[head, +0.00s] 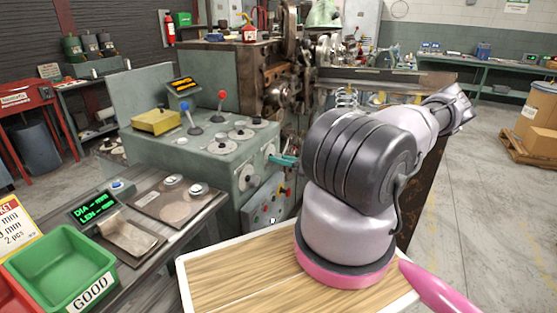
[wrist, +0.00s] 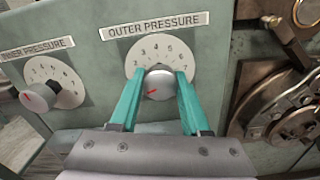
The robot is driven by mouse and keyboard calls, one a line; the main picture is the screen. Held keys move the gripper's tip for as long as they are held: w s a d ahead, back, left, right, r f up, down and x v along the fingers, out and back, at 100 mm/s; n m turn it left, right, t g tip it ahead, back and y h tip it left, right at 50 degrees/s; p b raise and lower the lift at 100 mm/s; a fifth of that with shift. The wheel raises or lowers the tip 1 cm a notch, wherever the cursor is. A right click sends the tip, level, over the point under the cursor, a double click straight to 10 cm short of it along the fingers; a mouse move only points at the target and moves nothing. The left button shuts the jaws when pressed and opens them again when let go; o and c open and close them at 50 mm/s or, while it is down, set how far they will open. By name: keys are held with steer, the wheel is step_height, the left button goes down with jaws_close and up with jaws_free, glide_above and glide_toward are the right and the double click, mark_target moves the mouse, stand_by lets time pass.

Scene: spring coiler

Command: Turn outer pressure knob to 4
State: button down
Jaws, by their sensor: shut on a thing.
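The outer pressure knob (wrist: 158,84) is a round grey-white knob on a white numbered dial under the OUTER PRESSURE label (wrist: 155,25) in the wrist view. Its red mark points left and slightly down, toward the left finger. The numbers 3 to 7 show above it; the low end of the scale is partly hidden by that finger. My gripper (wrist: 160,78) has its teal fingers on either side of the knob, shut on it. In the head view my gripper (head: 284,160) is at the right side of the green machine cabinet, beside the dial (head: 270,151).
The inner pressure knob (wrist: 40,95) sits to the left on the same panel. A metal plate with round parts (wrist: 285,105) stands close on the right. In the head view, levers (head: 220,103) and a yellow box (head: 156,120) are on the cabinet top.

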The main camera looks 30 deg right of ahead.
steer(key=m, duration=1)
steer(key=shift+m, duration=0.4)
steer(key=m, duration=1)
steer(key=shift+m, duration=0.4)
steer(key=shift+c, duration=1.9)
jaws_free()
steer(key=shift+d, duration=0.1)
steer(key=v, duration=1)
steer(key=shift+s+d, duration=0.2)
steer(key=shift+s, duration=0.1)
